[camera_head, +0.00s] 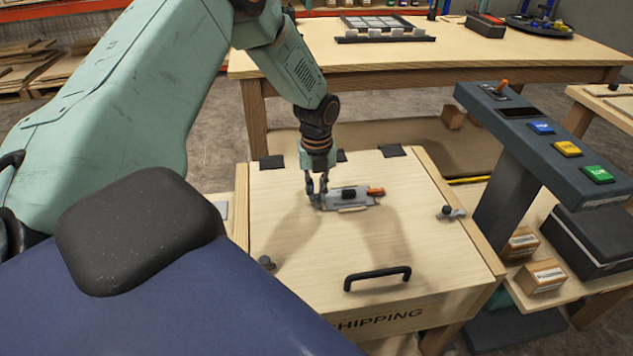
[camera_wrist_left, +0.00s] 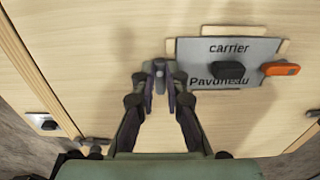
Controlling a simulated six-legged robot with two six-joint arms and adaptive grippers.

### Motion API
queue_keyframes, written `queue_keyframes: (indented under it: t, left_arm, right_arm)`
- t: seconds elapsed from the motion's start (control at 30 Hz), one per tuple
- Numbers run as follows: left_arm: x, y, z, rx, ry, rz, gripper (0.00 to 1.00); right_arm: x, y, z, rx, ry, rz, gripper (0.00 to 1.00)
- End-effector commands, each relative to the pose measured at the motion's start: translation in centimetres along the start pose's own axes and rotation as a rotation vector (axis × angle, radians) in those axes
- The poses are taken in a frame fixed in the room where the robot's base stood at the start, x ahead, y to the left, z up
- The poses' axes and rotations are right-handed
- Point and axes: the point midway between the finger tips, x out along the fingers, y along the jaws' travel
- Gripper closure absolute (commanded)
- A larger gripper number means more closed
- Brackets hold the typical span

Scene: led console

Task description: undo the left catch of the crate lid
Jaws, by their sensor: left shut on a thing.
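The crate lid (camera_head: 290,225) is pale wood and lies closed, with a black handle (camera_head: 377,277) near its front edge. The left catch (camera_head: 266,262) shows as a dark knob at the lid's front left; its grey bar is low in the left wrist view (camera_wrist_left: 96,142). The right catch (camera_head: 450,212) has a dark knob and grey bar. My left gripper (camera_head: 317,195) is over the lid's middle, away from the left catch. Its fingertips (camera_wrist_left: 160,75) are shut on a small grey piece beside the carrier plate; I cannot tell if they are joined.
The grey carrier plate (camera_wrist_left: 205,50) carries a black knob and an orange tab (camera_wrist_left: 281,69). A console (camera_head: 545,145) with coloured buttons stands right of the crate, above small boxes (camera_head: 541,276). A wooden table (camera_head: 430,62) stands behind.

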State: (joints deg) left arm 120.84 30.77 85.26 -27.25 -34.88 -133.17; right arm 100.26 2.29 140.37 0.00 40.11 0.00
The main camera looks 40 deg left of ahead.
Motion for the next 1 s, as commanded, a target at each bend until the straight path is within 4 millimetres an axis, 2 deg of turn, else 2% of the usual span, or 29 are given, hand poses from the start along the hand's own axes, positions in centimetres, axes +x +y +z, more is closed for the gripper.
queue_keyframes:
  t: [0.43,0.47,0.7,1.0]
  left_arm:
    - [0.19,0.13,-0.32,0.011,0.008,0.004,1.00]
    - [0.19,0.13,-0.33,0.011,0.008,0.005,0.87]
    - [0.11,0.09,-0.19,0.010,0.005,0.003,0.67]
    - [-0.01,0.04,-0.07,0.009,0.002,0.001,0.65]
  right_arm:
    - [0.02,0.00,0.00,0.000,0.000,0.000,0.60]
    - [0.02,0.00,0.00,0.000,0.000,0.000,0.60]
    - [0.01,0.00,0.00,0.000,0.000,0.000,0.60]
    - [0.00,0.00,-0.01,0.000,0.000,0.000,0.60]
